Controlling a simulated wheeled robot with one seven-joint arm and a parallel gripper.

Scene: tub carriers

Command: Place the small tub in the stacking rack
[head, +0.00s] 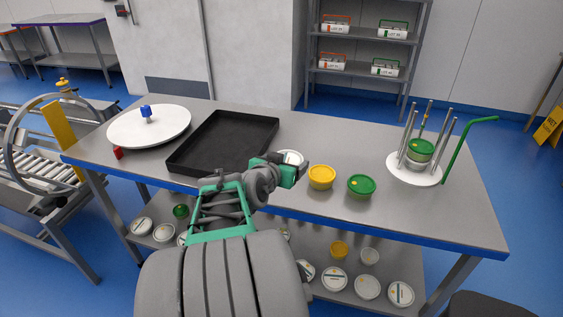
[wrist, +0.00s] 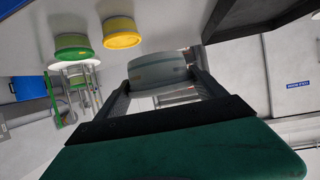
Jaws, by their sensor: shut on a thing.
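My gripper (head: 291,172) is shut on a small pale tub (head: 290,157) with a white lid, near the front middle of the steel table. In the wrist view the two fingers of my gripper (wrist: 160,85) press on either side of the tub (wrist: 158,70). I cannot tell whether the tub touches the table. The stacking rack (head: 408,177) stands at the right of the table: a white round base with upright metal rods and a green handle. A green-lidded tub (head: 420,150) sits between its rods. The rack also shows in the wrist view (wrist: 80,65).
A yellow-lidded tub (head: 321,178) and a green-lidded tub (head: 361,186) stand just right of my gripper, before the rack. A black tray (head: 190,165) and white turntable (head: 125,128) are on the left. The table (head: 350,145) is clear behind the two tubs.

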